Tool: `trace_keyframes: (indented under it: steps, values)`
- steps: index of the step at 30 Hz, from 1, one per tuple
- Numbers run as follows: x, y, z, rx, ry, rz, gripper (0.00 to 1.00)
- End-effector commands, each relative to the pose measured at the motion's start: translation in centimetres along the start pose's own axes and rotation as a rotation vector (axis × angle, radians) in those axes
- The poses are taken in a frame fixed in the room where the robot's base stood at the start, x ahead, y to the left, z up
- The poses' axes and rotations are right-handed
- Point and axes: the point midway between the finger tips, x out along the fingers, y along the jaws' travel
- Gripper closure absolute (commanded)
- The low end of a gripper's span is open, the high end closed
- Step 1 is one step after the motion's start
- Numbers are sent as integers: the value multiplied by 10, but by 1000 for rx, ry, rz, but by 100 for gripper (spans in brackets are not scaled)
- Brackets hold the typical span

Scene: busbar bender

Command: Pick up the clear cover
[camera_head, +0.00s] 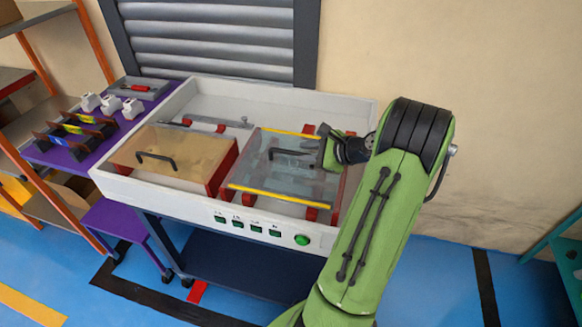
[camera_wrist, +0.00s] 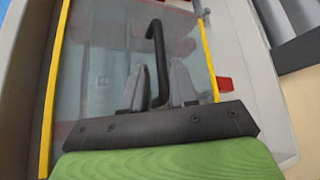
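The clear cover (camera_head: 262,175) is a transparent panel with yellow strips along two edges and a black bar handle (camera_head: 285,152). It lies in the right half of the white tray-like bench. My gripper (camera_head: 318,153) is at the right end of the handle, low over the cover. In the wrist view, my gripper (camera_wrist: 158,78) has its two grey fingers apart. The black handle (camera_wrist: 156,45) runs down between them, with gaps visible on both sides. Whether the fingers reach below the handle's height cannot be told. The cover (camera_wrist: 105,65) fills the middle of that view.
An amber cover (camera_head: 165,165) with its own black handle lies to the left. The white bench (camera_head: 140,195) has raised walls around both covers. A purple table (camera_head: 110,140) with white and dark parts stands at the left. Green buttons (camera_head: 302,240) line the bench front.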

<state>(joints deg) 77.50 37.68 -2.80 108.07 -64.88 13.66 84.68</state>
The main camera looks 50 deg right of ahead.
Motion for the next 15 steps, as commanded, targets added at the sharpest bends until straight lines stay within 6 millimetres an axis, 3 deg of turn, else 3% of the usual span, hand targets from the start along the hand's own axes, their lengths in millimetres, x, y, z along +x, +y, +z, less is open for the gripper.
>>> trace_keyframes:
  steps: [9,15]
  values:
    - [52,1,0,-3,-2,3,72]
    - [61,-1,2,-1,1,0,72]
